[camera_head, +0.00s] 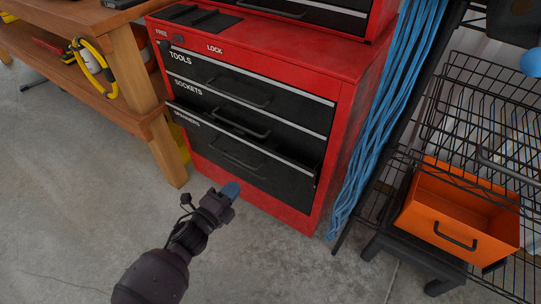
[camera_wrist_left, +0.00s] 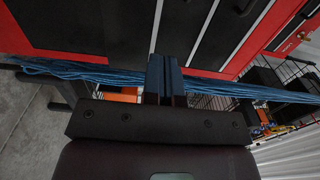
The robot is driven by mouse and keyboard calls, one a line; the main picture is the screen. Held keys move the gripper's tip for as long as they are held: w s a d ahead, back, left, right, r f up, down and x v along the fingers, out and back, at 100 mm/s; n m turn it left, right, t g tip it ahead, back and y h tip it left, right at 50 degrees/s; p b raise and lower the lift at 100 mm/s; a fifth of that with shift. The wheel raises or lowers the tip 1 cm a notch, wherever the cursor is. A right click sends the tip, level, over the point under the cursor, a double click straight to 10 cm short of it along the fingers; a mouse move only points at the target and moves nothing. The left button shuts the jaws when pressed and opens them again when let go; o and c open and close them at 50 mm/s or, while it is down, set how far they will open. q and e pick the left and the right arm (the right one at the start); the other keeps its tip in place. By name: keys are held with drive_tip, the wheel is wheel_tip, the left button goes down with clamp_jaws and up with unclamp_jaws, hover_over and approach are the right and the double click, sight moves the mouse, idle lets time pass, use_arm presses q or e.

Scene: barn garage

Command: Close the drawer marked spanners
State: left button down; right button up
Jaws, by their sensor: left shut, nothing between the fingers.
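The red tool chest (camera_head: 335,140) has black drawers labelled TOOLS, SOCKETS and SPANNERS. The spanners drawer (camera_head: 275,182) is the lowest of these, with a black bar handle (camera_head: 237,160). Its front stands out a little from the chest, so it is partly open. My left gripper (camera_head: 231,189) is shut and empty, low in front of the drawer's lower part. I cannot tell whether it touches the drawer front. In the left wrist view the closed fingers (camera_wrist_left: 166,75) show against the chest (camera_wrist_left: 85,22) and dark drawer fronts. My right gripper is not in view.
The concrete floor (camera_head: 70,200) in front is clear.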

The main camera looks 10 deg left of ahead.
sight(266, 152)
use_arm(q)
drive_tip(key=b+x, duration=0.1)
drive_tip(key=x, duration=0.3)
drive_tip(key=b+x, duration=0.1)
drive_tip(key=x, duration=0.3)
drive_tip(key=b+x, duration=0.1)
drive_tip(key=x, duration=0.3)
drive_tip(key=shift+w+d+f, duration=0.1)
drive_tip(key=shift+w+f, duration=0.2)
drive_tip(key=shift+w, duration=0.05)
drive_tip(key=shift+w+d+r, duration=0.2)
drive_tip(key=shift+w, duration=0.35)
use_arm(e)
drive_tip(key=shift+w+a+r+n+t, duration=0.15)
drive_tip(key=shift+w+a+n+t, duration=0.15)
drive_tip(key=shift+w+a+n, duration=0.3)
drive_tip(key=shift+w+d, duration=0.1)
